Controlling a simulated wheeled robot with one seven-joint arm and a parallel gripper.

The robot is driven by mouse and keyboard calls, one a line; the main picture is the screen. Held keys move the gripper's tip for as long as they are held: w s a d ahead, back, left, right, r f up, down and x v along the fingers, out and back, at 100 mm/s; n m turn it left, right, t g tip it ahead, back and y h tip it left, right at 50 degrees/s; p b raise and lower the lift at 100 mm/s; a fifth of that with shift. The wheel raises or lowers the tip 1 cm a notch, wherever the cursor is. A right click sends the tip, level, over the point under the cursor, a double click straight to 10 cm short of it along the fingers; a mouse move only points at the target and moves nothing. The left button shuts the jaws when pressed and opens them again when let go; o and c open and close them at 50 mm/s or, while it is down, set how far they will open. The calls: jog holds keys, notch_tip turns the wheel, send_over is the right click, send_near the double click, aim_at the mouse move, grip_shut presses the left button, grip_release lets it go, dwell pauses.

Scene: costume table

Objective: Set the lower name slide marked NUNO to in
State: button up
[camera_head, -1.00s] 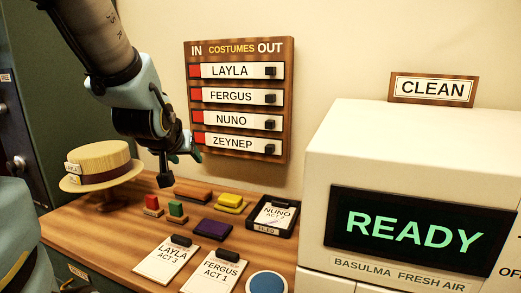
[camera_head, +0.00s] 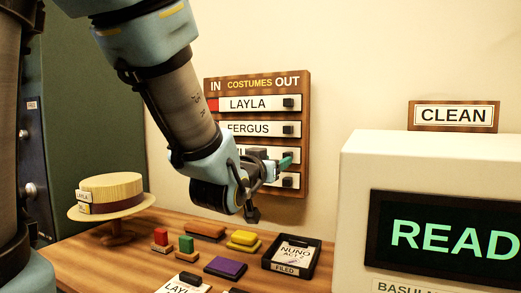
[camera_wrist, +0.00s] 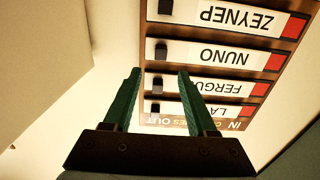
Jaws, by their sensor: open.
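The NUNO slide (camera_wrist: 220,54) is the third row down on the wooden name board (camera_head: 306,85). In the wrist view, which shows the board upside down, its black knob (camera_wrist: 161,51) is at the OUT end and red shows at the IN end. In the head view my gripper and wrist hide most of that row. My gripper (camera_wrist: 159,74) is open and empty, its green fingers pointing at the knob column. In the wrist view the fingertips appear just short of the NUNO knob, either side of the FERGUS knob (camera_wrist: 155,83); contact cannot be told.
The LAYLA (camera_head: 250,104), FERGUS (camera_head: 248,128) and ZEYNEP (camera_wrist: 240,17) slides share the board, knobs at OUT. Below are a straw hat (camera_head: 110,188), coloured blocks and a black tray (camera_head: 268,265). A white machine (camera_head: 400,160) stands right of the board.

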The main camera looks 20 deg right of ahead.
aim_at(286, 155)
jog(key=shift+p+x, duration=3.7)
jog(key=shift+x, duration=0.6)
grip_shut()
